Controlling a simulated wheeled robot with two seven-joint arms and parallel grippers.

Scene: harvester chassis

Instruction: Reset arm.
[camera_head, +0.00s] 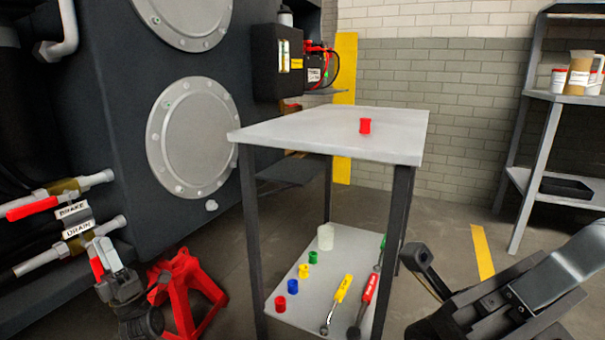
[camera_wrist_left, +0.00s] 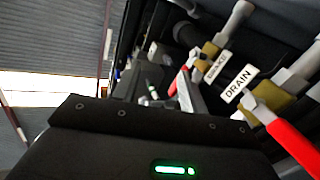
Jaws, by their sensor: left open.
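My left gripper (camera_head: 108,262) is at the lower left of the camera head view, open, close beside the drain valve. The drain valve's red handle (camera_wrist_left: 290,145) shows at the right of the left wrist view, beside the DRAIN label (camera_wrist_left: 238,84). I cannot tell whether the gripper touches the handle. The brake valve's red handle (camera_head: 32,207) points left, above the DRAIN label (camera_head: 78,228). My right arm (camera_head: 500,305) comes in at the lower right, with dark gripper parts (camera_head: 430,272) over the floor; its jaw opening is unclear.
A red stand (camera_head: 187,290) is just right of my left gripper. A shelf rack (camera_head: 530,130) stands at the right. Floor is clear between table and rack.

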